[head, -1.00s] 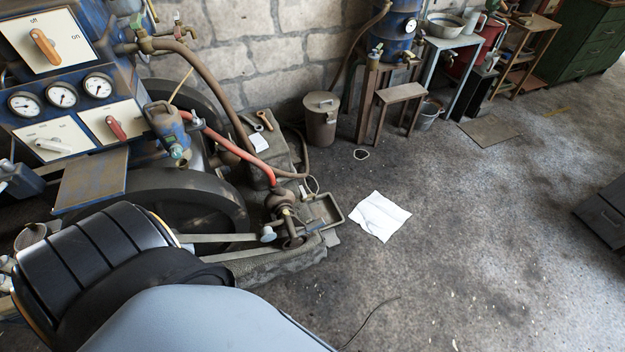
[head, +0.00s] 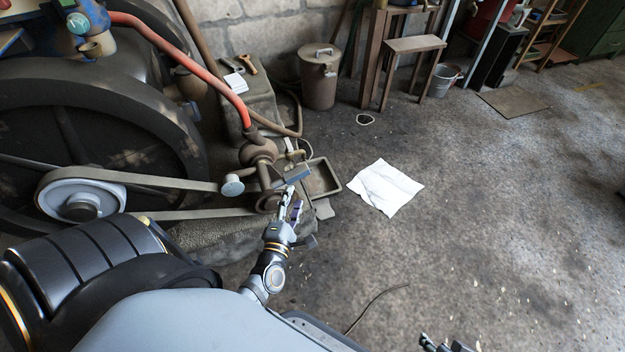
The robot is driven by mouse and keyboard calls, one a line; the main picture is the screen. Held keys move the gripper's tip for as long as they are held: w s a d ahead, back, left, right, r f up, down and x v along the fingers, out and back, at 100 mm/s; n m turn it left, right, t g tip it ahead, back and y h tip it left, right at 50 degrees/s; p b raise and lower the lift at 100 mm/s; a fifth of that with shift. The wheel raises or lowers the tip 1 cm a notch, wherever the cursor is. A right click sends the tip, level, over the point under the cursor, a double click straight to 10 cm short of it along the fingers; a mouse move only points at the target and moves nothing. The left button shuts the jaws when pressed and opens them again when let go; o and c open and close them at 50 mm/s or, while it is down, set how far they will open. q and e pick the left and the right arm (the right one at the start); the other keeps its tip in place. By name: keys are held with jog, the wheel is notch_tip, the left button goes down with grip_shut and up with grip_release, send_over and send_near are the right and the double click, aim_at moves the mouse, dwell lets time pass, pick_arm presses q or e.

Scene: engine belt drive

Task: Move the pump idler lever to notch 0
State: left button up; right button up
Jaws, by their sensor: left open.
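The pump (head: 258,153) stands on the stone base, with the red hose running into its top. A pale round knob (head: 232,186) sits on its left side beside the belt (head: 140,178); it looks like the end of the idler lever. The notches are too small to make out. My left gripper (head: 291,203) is open at the right of the pump, apart from the knob. A small grey-blue piece (head: 296,173) shows just above its fingers; I cannot tell whether they touch it. My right gripper (head: 445,344) is only partly in view at the bottom edge.
The belt runs to a pale pulley (head: 80,200) by the big dark flywheel (head: 90,125). A metal tray (head: 322,180) sits right of the pump. White paper (head: 385,187) and a thin cable (head: 375,305) lie on the otherwise open floor.

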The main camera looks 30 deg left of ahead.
aim_at(300, 176)
pick_arm(q)
jog(key=x, duration=1)
jog(key=shift+w+a+r, duration=0.15)
jog(key=shift+w+r, duration=0.1)
jog(key=shift+r, duration=0.05)
grip_shut()
